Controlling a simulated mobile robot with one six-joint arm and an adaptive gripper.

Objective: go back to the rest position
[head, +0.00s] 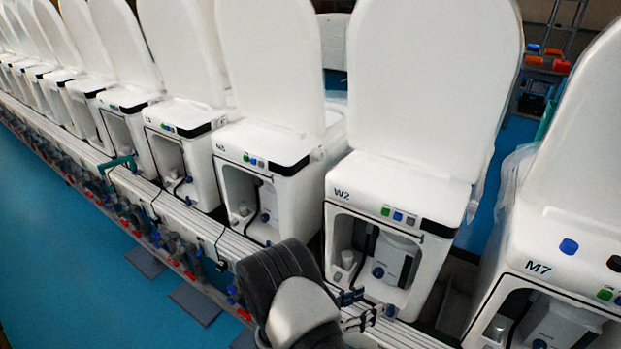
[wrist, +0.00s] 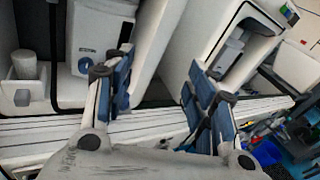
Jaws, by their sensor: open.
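My gripper (wrist: 158,92) is open and empty in the wrist view, its two blue-padded fingers spread apart. It points toward the rail and the gap between two toilet units. In the head view my gripper (head: 362,312) is low in the middle, in front of the toilet unit marked W2 (head: 400,185). Its fingers are near the lower edge of that unit's open front. Whether they touch anything cannot be told.
A long row of white toilet units with raised lids runs to the far left, including a neighbouring unit (head: 262,160). Unit M7 (head: 560,250) stands at the right. A metal rail (head: 185,212) runs along their fronts. Blue floor (head: 60,240) lies clear at the left.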

